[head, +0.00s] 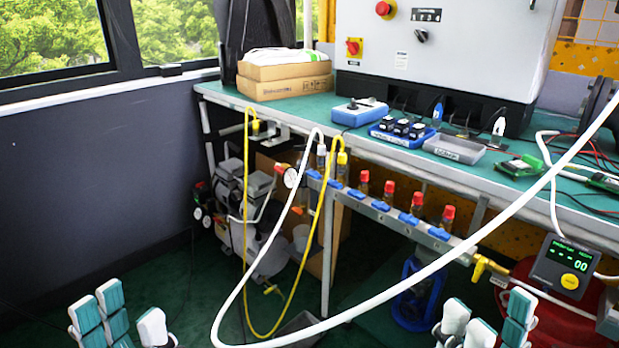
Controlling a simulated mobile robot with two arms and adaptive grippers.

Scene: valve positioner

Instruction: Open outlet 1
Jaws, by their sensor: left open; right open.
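A metal manifold rail (346,196) runs along the front of the bench, sloping down to the right, with a row of outlets. Each outlet has a small blue handle, such as the leftmost one (314,173) and the rightmost one (439,234). Several outlets carry red caps (389,190); the left ones carry hoses. The outlet numbers are too small to read, so I cannot tell which is outlet 1. My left gripper (121,318) is open and empty at the bottom left. My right gripper (486,320) is open and empty at the bottom right. Both are apart from the manifold.
A white hose (400,285) loops across the front of the manifold. A yellow hose (245,200) hangs at left. A yellow valve handle (482,265) and a digital readout (565,266) are at right. The green bench (450,178) holds boxes and a control cabinet (450,50).

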